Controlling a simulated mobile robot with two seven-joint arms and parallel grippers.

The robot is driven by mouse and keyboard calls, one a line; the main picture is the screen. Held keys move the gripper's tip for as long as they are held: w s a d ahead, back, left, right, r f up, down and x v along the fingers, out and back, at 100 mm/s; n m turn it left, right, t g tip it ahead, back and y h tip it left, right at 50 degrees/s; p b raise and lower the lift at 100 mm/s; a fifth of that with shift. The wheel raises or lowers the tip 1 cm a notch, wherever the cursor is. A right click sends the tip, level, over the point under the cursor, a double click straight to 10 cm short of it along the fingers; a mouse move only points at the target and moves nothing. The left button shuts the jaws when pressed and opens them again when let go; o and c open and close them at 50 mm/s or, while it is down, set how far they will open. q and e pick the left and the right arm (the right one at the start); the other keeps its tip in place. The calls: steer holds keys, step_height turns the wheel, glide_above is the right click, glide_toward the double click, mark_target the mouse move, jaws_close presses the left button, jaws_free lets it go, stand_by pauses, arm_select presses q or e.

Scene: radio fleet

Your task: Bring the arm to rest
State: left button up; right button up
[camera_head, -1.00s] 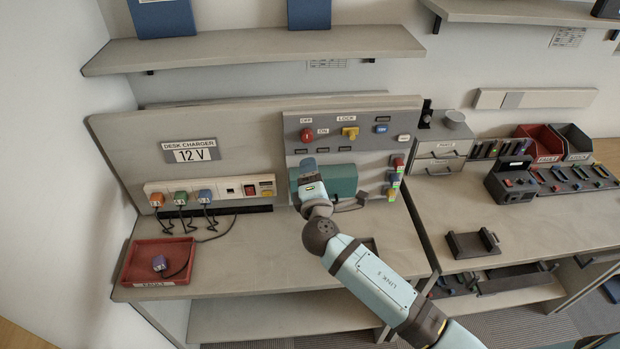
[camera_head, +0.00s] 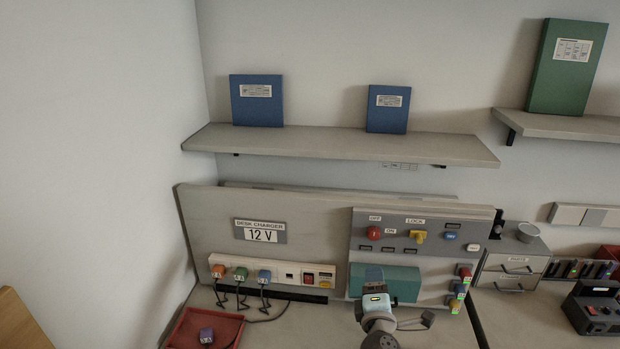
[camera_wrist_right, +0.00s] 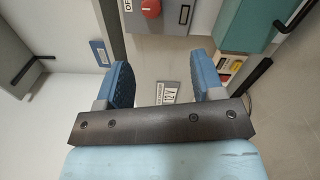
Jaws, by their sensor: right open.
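My right gripper (camera_head: 374,276) shows low in the head view, in front of the teal box (camera_head: 402,285) on the grey switch panel (camera_head: 345,225). It hides part of that box. In the right wrist view its two blue fingers (camera_wrist_right: 162,75) stand apart with nothing between them. Past them the wrist view shows a red knob (camera_wrist_right: 151,8), the teal box (camera_wrist_right: 245,25) and a 12 V label (camera_wrist_right: 167,93). I cannot tell how far the fingers are from the panel. My left gripper is not in view.
A charger strip (camera_head: 258,268) with coloured plugs is left of the gripper. A red tray (camera_head: 183,331) holds a purple plug (camera_head: 206,335). A shelf (camera_head: 340,144) with two blue binders (camera_head: 257,101) hangs above. A grey drawer unit (camera_head: 512,267) stands right.

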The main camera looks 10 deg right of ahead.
steer(key=s+a+f+m+g+y, duration=0.1)
steer(key=s+f+m+g+y, duration=0.5)
steer(key=s+f, duration=0.9)
steer(key=s+f+m, duration=0.2)
steer(key=s+m, duration=0.2)
steer(key=s, duration=0.3)
steer(key=s+f+m+y, duration=0.1)
steer(key=s+f+m, duration=0.1)
steer(key=s+m, duration=0.3)
steer(key=shift+s+a+f+g, duration=0.15)
steer(key=shift+s+f+g, duration=0.15)
steer(key=shift+s, duration=0.8)
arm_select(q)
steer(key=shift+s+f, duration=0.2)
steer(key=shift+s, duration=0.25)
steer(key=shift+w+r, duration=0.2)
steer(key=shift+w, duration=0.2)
